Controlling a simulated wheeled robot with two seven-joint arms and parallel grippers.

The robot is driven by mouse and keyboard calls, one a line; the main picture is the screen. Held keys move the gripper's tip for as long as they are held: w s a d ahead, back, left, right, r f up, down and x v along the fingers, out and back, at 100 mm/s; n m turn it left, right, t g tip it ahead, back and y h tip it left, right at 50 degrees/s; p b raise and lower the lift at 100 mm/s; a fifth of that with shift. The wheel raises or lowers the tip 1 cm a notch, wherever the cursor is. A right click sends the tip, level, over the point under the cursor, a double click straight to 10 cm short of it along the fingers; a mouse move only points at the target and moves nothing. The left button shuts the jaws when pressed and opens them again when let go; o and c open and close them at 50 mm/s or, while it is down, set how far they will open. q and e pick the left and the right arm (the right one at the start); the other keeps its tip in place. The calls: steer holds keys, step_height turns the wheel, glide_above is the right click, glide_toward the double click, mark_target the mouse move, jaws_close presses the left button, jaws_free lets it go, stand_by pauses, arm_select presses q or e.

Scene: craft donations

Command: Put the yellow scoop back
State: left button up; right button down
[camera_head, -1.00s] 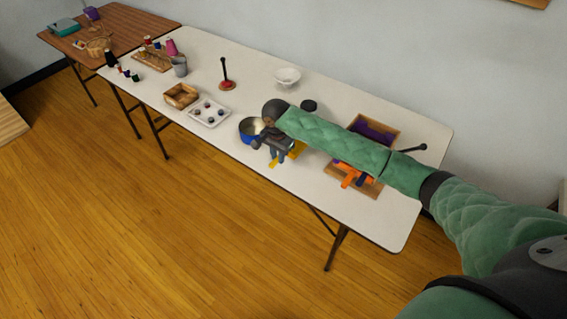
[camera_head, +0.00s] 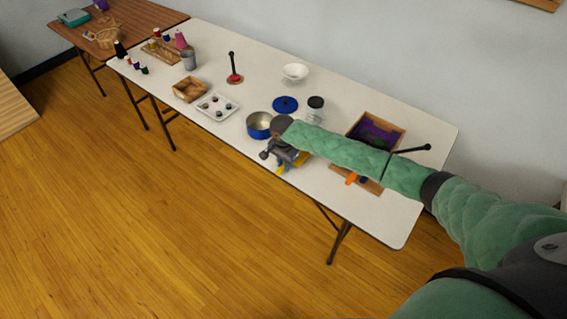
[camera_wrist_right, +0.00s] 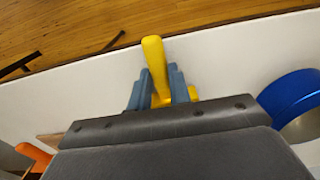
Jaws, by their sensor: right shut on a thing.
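The yellow scoop (camera_head: 281,170) is at the table's front edge in the head view, partly hidden by my right gripper (camera_head: 287,160). In the right wrist view, the scoop's yellow handle (camera_wrist_right: 154,62) sticks up between the two blue-grey fingers of the right gripper (camera_wrist_right: 160,88), which are shut on it. The scoop's other end is mostly hidden behind the gripper body. The gripper is just in front of the blue pot (camera_head: 260,125). My left gripper is not in view.
A blue lid (camera_head: 285,104) and a dark-lidded jar (camera_head: 315,112) stand behind my right arm. A wooden box with purple contents (camera_head: 396,133) and an orange item (camera_head: 352,178) lie right of the gripper. A muffin tray (camera_head: 232,116) and wooden box (camera_head: 175,91) are left of the pot.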

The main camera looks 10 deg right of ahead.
steer(key=c, duration=1.3)
jaws_free()
steer(key=shift+r+b, duration=0.3)
steer(key=shift+r, duration=0.2)
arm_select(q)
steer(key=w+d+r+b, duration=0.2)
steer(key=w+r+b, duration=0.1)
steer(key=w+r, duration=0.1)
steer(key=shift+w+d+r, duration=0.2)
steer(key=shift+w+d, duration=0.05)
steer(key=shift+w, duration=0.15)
arm_select(e)
step_height(320, 180, up, 11)
